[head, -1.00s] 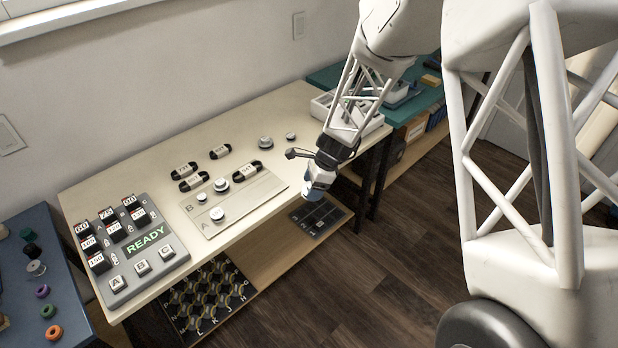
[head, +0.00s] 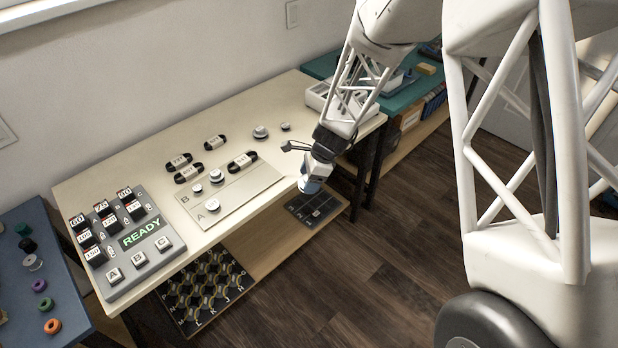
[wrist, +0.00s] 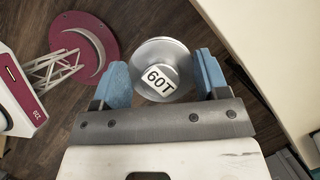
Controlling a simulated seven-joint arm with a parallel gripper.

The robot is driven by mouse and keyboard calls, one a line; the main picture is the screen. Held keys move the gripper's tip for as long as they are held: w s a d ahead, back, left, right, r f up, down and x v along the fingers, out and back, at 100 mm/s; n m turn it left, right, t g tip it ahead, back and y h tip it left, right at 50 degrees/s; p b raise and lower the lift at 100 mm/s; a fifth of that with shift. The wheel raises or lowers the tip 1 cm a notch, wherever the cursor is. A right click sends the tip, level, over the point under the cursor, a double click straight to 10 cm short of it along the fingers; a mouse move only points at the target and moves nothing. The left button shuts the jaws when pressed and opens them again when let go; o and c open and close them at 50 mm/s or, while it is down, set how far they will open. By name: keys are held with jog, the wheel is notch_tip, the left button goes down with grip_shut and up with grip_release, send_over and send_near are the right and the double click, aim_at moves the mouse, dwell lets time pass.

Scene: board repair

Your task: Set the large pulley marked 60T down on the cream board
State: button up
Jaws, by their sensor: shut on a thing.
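The large pulley marked 60T (wrist: 159,72) is a silver-grey disc with a white label, seen between the blue fingers in the wrist view. My gripper (head: 311,186) is shut on it and holds it in the air near the table's front edge, to the right of the cream board; dark floor shows behind it in the wrist view. In the head view the pulley is hard to make out at the fingertips. The cream board (head: 247,192) lies flat on the table, with small silver pulleys on its left part near the letters A and B.
A grey panel reading READY (head: 141,233) stands at the table's left. Black belts with white labels (head: 180,161) lie behind the board, one (head: 242,161) at its back edge. Two loose silver parts (head: 261,132) sit further back. The board's right part is bare.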

jog(key=a+r, duration=0.3)
jog(key=a, duration=0.9)
notch_tip(320, 180, up, 3)
send_over(228, 195)
jog(key=d, duration=0.2)
jog(key=shift+a+f, duration=0.1)
jog(key=shift+a, duration=0.1)
jog(key=shift+f, duration=0.25)
jog(key=shift+f, duration=4.25)
jog(key=shift+f, duration=0.5)
jog(key=o, duration=1)
jog(key=shift+v, duration=3.9)
